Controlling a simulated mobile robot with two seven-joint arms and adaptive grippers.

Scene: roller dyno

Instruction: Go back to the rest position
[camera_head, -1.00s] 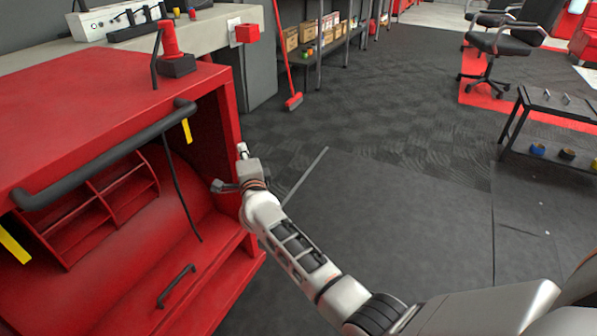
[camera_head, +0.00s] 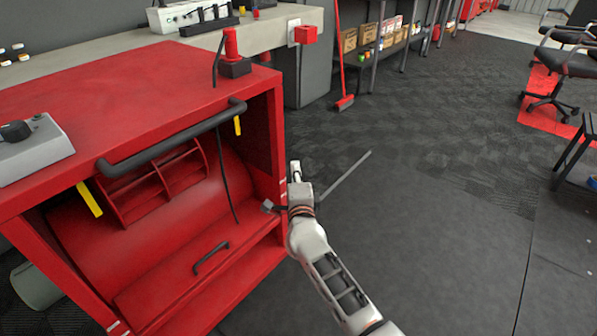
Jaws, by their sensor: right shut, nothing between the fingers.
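My right gripper (camera_head: 295,172) is beside the right edge of the red dyno cabinet (camera_head: 130,85), at the height of its open front. It is shut and holds nothing. My right arm comes up to it from the bottom of the view. My left gripper is not in view. The cabinet has a black bar handle (camera_head: 172,138) across its top front edge and a small dark handle (camera_head: 211,258) on its lower red panel.
A red-and-black device (camera_head: 233,62) and a grey box with a black knob (camera_head: 36,148) sit on the cabinet. A bench (camera_head: 270,38) stands behind it. A red broom (camera_head: 342,75) leans near the shelves. The dark floor (camera_head: 440,220) to the right is open.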

